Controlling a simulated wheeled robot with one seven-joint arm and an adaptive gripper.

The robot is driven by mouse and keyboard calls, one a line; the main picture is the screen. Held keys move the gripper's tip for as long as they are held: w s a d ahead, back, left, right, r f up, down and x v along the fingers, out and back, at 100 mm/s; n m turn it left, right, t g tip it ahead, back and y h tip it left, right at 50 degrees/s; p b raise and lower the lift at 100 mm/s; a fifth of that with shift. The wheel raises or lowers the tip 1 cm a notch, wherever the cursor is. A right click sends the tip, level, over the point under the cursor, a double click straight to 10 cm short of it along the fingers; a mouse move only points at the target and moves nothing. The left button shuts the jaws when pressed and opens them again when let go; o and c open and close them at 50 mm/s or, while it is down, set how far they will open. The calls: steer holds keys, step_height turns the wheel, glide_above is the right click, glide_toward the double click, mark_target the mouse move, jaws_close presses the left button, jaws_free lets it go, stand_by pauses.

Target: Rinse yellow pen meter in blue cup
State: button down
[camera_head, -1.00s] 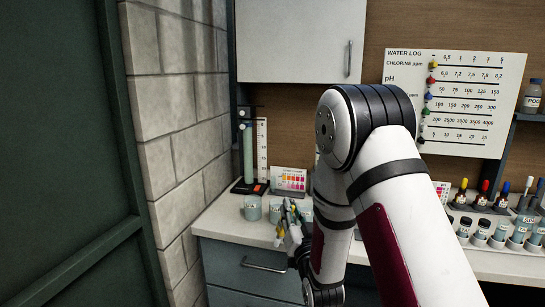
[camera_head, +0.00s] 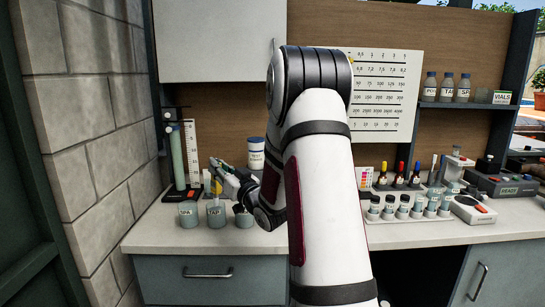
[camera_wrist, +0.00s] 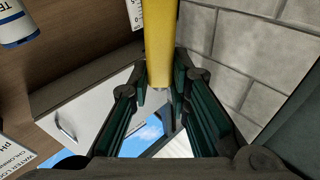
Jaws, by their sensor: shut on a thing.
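My gripper (camera_head: 220,178) is shut on the yellow pen meter, whose yellow body (camera_wrist: 160,45) stands between the fingers in the wrist view. In the head view the gripper is above and slightly right of the cup labelled TAP (camera_head: 216,218). The pen's lower end is small and hard to make out there. A cup labelled SPA (camera_head: 188,217) stands to the left. A third cup (camera_head: 243,220) stands to the right, partly hidden by my arm. All three look bluish-grey, so I cannot tell which is the blue cup.
A tall cylinder stand (camera_head: 177,158) with a scale is behind the cups by the brick wall. A white bottle (camera_head: 256,153) stands behind my gripper. A rack (camera_head: 405,215) of vials and droppers is to the right. The counter's front strip (camera_head: 170,240) is clear.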

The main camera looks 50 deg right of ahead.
steer(key=s+d+r+h, duration=0.3)
steer(key=s+d, duration=0.7)
steer(key=d, duration=0.3)
step_height(320, 180, down, 9)
steer(key=b, duration=0.7)
steer(key=shift+s+d+f+g, duration=0.15)
steer(key=shift+d+g, duration=0.05)
steer(key=shift+g, duration=0.1)
steer(key=shift+s, duration=0.15)
steer(key=shift+f, duration=0.1)
step_height(320, 180, down, 2)
steer(key=shift+f+b, duration=0.1)
steer(key=shift+b, duration=0.7)
stand_by(1.0)
